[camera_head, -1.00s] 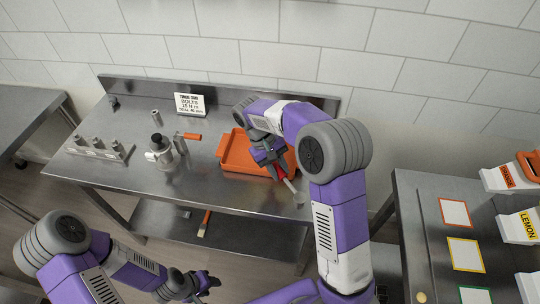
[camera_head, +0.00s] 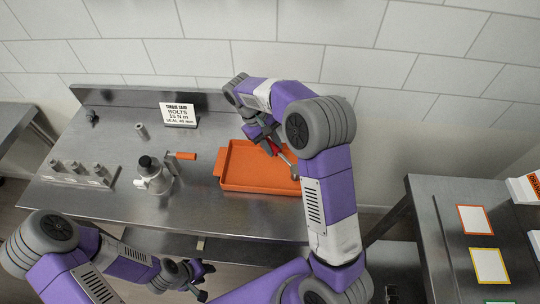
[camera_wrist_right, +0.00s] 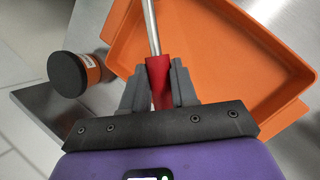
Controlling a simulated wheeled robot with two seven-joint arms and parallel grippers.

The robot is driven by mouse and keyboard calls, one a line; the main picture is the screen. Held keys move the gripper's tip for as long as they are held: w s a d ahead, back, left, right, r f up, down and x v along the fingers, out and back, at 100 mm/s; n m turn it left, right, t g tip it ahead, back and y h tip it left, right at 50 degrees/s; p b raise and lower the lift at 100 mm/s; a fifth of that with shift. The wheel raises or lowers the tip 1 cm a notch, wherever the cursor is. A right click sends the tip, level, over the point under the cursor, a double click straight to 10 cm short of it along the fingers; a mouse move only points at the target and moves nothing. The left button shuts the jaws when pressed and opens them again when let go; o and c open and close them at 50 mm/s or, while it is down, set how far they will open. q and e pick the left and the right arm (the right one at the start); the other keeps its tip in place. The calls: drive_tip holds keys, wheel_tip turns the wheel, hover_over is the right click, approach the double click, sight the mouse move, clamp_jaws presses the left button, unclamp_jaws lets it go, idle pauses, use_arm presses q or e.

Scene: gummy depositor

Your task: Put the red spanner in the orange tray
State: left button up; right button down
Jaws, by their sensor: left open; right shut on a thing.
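The orange tray (camera_head: 240,170) lies on the steel workbench, and its walls also show in the wrist view (camera_wrist_right: 225,60). My right gripper (camera_head: 268,143) is shut on the red handle of the spanner (camera_head: 274,148). In the wrist view, the red handle (camera_wrist_right: 160,82) sits between the two dark fingers of the right gripper (camera_wrist_right: 158,88), and the metal shaft points away. In the head view, the spanner is over the tray, its metal end toward the right side. Whether it touches the tray is unclear. My left gripper (camera_head: 203,279) is open and empty before the bench's front edge.
A metal device with an orange handle (camera_head: 152,176) stands left of the tray. Further left is a block with several posts (camera_head: 80,173). A sign (camera_head: 178,115) stands at the back. A black-topped container (camera_wrist_right: 75,72) shows in the wrist view. A side table (camera_head: 450,220) is at right.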

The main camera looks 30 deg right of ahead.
wheel_tip(320, 180, down, 5)
drive_tip(key=shift+f+b, duration=0.1)
drive_tip(key=shift+b, duration=0.3)
drive_tip(key=c, duration=0.9)
unclamp_jaws()
drive_tip(key=p+v, duration=0.2)
drive_tip(key=v, duration=1)
drive_tip(key=shift+w+p, duration=0.1)
drive_tip(key=shift+p, duration=0.2)
